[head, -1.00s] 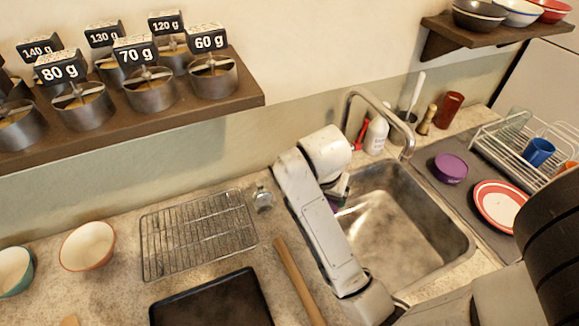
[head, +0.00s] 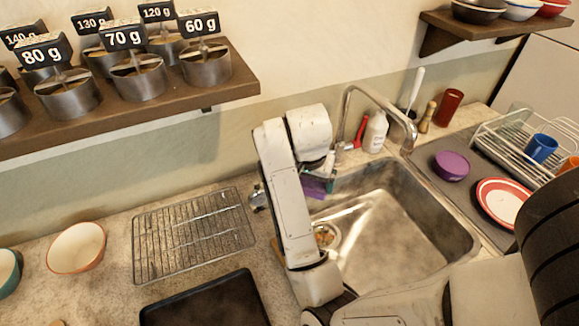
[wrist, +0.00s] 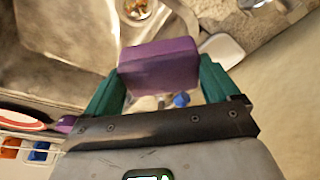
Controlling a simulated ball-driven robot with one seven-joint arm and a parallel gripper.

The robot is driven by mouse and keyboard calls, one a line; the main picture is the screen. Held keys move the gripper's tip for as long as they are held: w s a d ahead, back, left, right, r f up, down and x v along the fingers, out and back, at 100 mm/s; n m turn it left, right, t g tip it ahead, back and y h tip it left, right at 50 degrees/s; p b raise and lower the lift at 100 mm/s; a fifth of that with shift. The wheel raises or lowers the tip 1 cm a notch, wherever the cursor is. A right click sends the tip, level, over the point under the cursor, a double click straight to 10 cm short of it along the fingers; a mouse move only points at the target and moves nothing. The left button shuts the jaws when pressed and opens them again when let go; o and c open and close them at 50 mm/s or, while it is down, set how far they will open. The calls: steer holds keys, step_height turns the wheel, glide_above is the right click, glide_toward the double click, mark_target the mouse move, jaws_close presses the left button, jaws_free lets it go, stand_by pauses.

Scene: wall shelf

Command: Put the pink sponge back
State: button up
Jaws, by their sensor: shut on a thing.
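My gripper (wrist: 160,78) has teal fingers closed on both sides of a purple block (wrist: 160,65), which looks like the sponge; its colour reads as purple rather than pink. In the head view the block (head: 315,186) shows beside my arm, above the sink's back left corner. My gripper (head: 329,178) is partly hidden by my arm there. The sink (head: 390,230) lies below and to the right, with a drain (head: 324,236) near its left side. A pale grey-white item (wrist: 223,50) lies beyond the block in the wrist view; I cannot tell what it is.
The faucet (head: 374,97), a white bottle (head: 375,132) and a red item (head: 360,131) stand behind the sink, close to my gripper. A wire rack (head: 190,235) and a dark tray (head: 205,305) lie left. A dish rack (head: 520,150) and a purple bowl (head: 450,166) are right.

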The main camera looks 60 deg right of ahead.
steer(key=w+d+b, duration=0.1)
steer(key=w+d, duration=0.1)
steer(key=w, duration=0.1)
steer(key=w+d+f+b, duration=0.1)
steer(key=w+d+b, duration=0.1)
steer(key=w+d, duration=0.1)
steer(key=w+d+f+b, duration=0.1)
steer(key=w+d, duration=0.2)
steer(key=w, duration=0.1)
steer(key=shift+w+b, duration=0.25)
steer(key=shift+b, duration=0.05)
step_height(320, 180, down, 4)
steer(key=shift+f+p, duration=0.15)
steer(key=shift+p, duration=0.15)
steer(key=shift+w+d+f, duration=0.1)
steer(key=shift+w+f, duration=0.05)
steer(key=shift+f, duration=0.25)
steer(key=o, duration=0.7)
steer(key=shift+f, duration=0.1)
steer(key=shift+v, duration=3.9)
